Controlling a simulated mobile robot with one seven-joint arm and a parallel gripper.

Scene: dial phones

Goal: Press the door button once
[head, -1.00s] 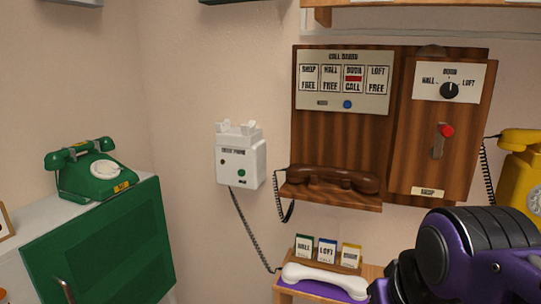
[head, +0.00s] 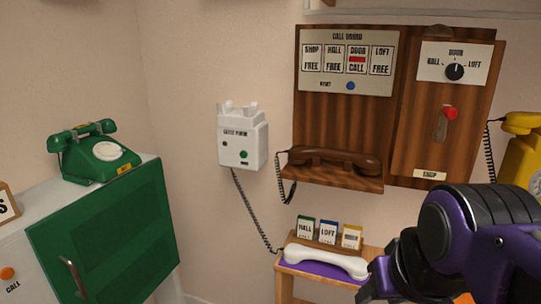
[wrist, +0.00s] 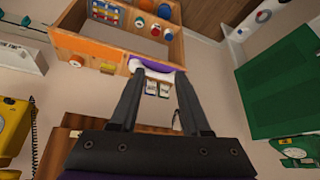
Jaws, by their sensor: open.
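The white wall phone unit (head: 242,145) hangs at the middle of the head view. I cannot tell if this is the door button. In the head view my arm is at lower right, apart from the wall unit.
The white handset lies on a purple-topped shelf (head: 322,270), with HALL, LOFT and a third card (head: 351,237) behind it. A green phone (head: 97,155) stands on the left cabinet, above an orange CALL button (head: 7,273). A selector panel (head: 455,62) with a red-tipped lever is at right.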

